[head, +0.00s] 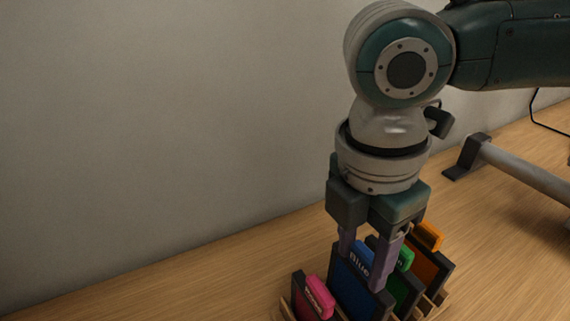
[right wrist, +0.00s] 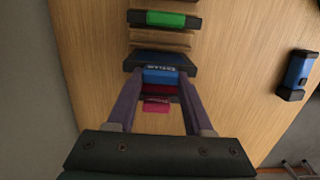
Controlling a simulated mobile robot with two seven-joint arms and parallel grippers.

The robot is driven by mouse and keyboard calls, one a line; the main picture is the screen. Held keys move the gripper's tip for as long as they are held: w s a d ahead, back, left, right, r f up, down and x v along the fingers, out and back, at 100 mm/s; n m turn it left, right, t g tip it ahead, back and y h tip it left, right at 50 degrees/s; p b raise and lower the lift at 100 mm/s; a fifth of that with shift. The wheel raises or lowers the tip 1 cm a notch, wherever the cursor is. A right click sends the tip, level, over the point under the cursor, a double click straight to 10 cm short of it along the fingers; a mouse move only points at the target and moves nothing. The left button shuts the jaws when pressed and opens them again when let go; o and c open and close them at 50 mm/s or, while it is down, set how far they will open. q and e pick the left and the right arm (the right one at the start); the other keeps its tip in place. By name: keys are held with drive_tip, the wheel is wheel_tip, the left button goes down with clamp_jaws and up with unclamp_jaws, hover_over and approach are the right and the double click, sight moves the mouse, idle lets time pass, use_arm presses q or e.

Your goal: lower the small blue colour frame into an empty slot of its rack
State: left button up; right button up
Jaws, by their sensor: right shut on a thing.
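The small blue colour frame (head: 349,284) stands upright, with a dark border and a blue tab on top. My right gripper (head: 366,266) is shut on it, one finger at each side of the tab. The frame also shows end-on in the right wrist view (right wrist: 160,61), between the fingertips (right wrist: 160,78). It is over or in the wooden rack (head: 283,306), between the pink frame (head: 314,297) and the green frame (head: 404,290). Its lower edge is hidden, so I cannot tell whether it is in a slot. My left gripper is not in view.
An orange frame (head: 428,265) stands at the rack's far end. Bare rack slats (right wrist: 160,40) show between blue and green. A grey bar with a dark foot (head: 520,171) lies right of the rack. A blue and black object (right wrist: 297,75) is on the table.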

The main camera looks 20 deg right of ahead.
drive_tip(key=shift+f, duration=0.3)
idle(0.4)
drive_tip(key=shift+f, duration=0.75)
idle(0.4)
drive_tip(key=o, duration=1.5)
drive_tip(key=shift+r, duration=0.1)
